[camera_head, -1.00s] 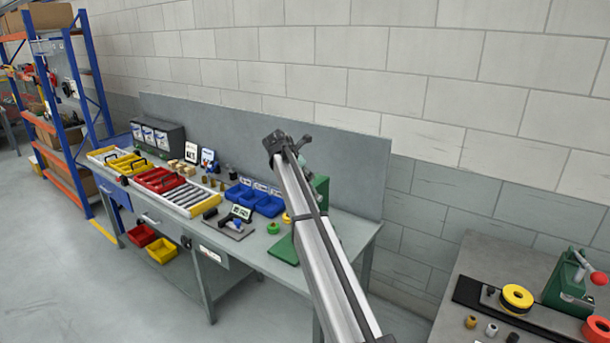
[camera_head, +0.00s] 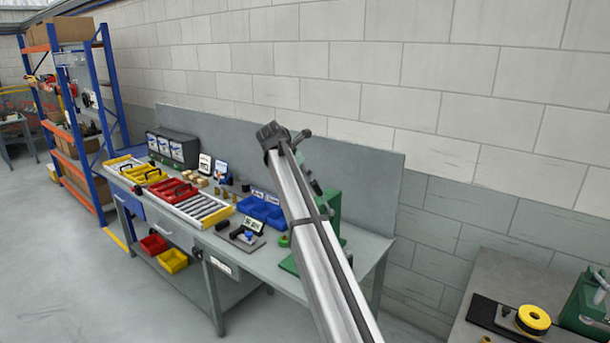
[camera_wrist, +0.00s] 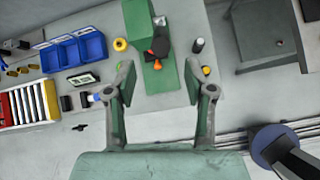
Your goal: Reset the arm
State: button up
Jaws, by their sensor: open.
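My gripper (camera_wrist: 160,72) shows in the wrist view with its two fingers wide apart and nothing between them. It hangs above the workbench, over a green press (camera_wrist: 142,30) and its green base plate beyond the fingertips. I cannot tell the exact height. The gripper does not show in the head view, where a long pale rail part of my own body crosses in front of the bench. The red carrier (camera_head: 171,190) and yellow carrier (camera_head: 140,174) sit on the bench track, left of the rollers (camera_head: 203,208).
Blue bins (camera_head: 262,210) stand behind a small device (camera_head: 247,235) on the bench. The green press (camera_head: 333,212) is partly hidden by my rail. A second table (camera_head: 505,270) with a yellow spool (camera_head: 533,319) is at right. Open floor (camera_head: 60,270) lies at left.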

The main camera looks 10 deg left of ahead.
jog(key=s+d+f+m+g+y+b, duration=0.15)
jog(key=s+d+f+m, duration=0.5)
jog(key=f, duration=1.05)
jog(key=s+d+f+m+g+b, duration=0.15)
jog(key=s+d+f+m, duration=0.4)
jog(key=s+f, duration=0.95)
jog(key=s+d+f+m+g+y+b, duration=0.1)
jog(key=s+d+f+m+g, duration=0.45)
jog(key=f, duration=1.45)
jog(key=s+d+f+m+b, duration=0.1)
jog(key=s+d+f+m, duration=0.25)
jog(key=s+f, duration=0.6)
jog(key=s+d+f+m+b, duration=0.15)
jog(key=s+f+m, duration=0.35)
jog(key=s, duration=0.7)
jog(key=s+d+f+g+b, duration=0.1)
jog(key=s+f, duration=0.3)
jog(key=s, duration=0.5)
jog(key=s+d+f+m+g+y+b, duration=0.1)
jog(key=s+d+f+g, duration=0.1)
jog(key=s, duration=0.8)
jog(key=s+d+f+g+y+b, duration=0.1)
jog(key=s+d+f, duration=0.3)
jog(key=s, duration=0.5)
jog(key=shift+s+d+f+m+g+b, duration=0.2)
jog(key=shift+d+f+m+g+b, duration=0.15)
jog(key=shift+f+g, duration=0.4)
